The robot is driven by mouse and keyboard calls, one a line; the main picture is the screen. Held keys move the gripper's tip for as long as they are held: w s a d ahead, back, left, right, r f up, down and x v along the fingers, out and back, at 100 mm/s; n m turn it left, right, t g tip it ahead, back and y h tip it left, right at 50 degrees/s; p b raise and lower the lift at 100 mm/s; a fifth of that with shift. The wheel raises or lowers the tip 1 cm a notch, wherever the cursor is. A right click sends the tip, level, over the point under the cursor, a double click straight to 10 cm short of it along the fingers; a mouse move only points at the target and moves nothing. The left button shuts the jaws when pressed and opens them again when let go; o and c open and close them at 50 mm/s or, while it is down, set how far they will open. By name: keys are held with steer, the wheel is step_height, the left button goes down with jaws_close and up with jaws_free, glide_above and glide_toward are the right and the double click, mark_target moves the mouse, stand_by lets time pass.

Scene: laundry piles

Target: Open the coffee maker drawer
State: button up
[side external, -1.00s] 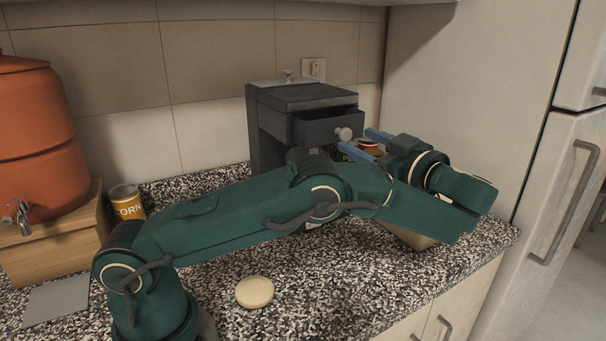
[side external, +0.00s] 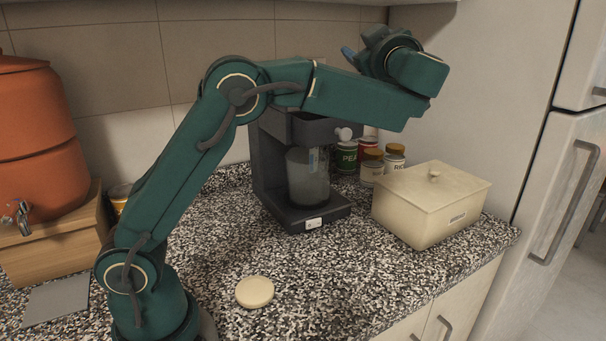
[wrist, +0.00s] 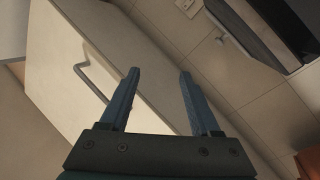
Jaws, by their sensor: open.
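The dark grey coffee maker (side external: 265,165) stands at the back of the counter, with a glass jug (side external: 308,180) in its lower bay. Its drawer (side external: 312,131) has a pale round knob (side external: 344,134) and appears to stick out from the body; my arm hides its top edge. My gripper is raised above and right of the drawer, apart from the knob. One blue finger (side external: 348,54) shows there. In the wrist view, my gripper (wrist: 158,72) is open with nothing between its fingers. Part of the coffee maker (wrist: 262,28) shows at upper right.
A round pale disc (side external: 255,292) lies on the clear front counter. An orange dispenser (side external: 40,150) stands at left, and the fridge (side external: 560,190) at right.

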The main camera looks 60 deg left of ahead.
steer(key=s+r+m+t+h, duration=0.1)
steer(key=s+r+t, duration=0.2)
steer(key=r, duration=0.3)
steer(key=s+r+m+t, duration=0.2)
steer(key=s+r+t, duration=0.1)
steer(key=r, duration=0.3)
steer(key=shift+a+t+h, duration=0.15)
steer(key=shift+t+h, duration=0.25)
steer(key=shift+t, duration=0.3)
steer(key=n+g+y, duration=0.1)
steer(key=g, duration=0.2)
glide_above(347, 135)
step_height(347, 135, down, 4)
steer(key=w+d+f+n+g, duration=0.1)
steer(key=w+f+n+g, duration=0.15)
steer(key=f+g, duration=0.45)
steer(key=s+d+f+g, duration=0.1)
steer(key=d+f+g, duration=0.15)
steer(key=f, duration=0.65)
steer(key=s+d+f+g, duration=0.1)
steer(key=d+f+g, duration=0.15)
steer(key=f, duration=0.55)
steer(key=shift+y, duration=0.4)
steer(key=shift+s+a+f, duration=0.1)
steer(key=shift+a, duration=1.2)
steer(key=shift+s+a+f, duration=0.1)
steer(key=shift+a, duration=1.15)
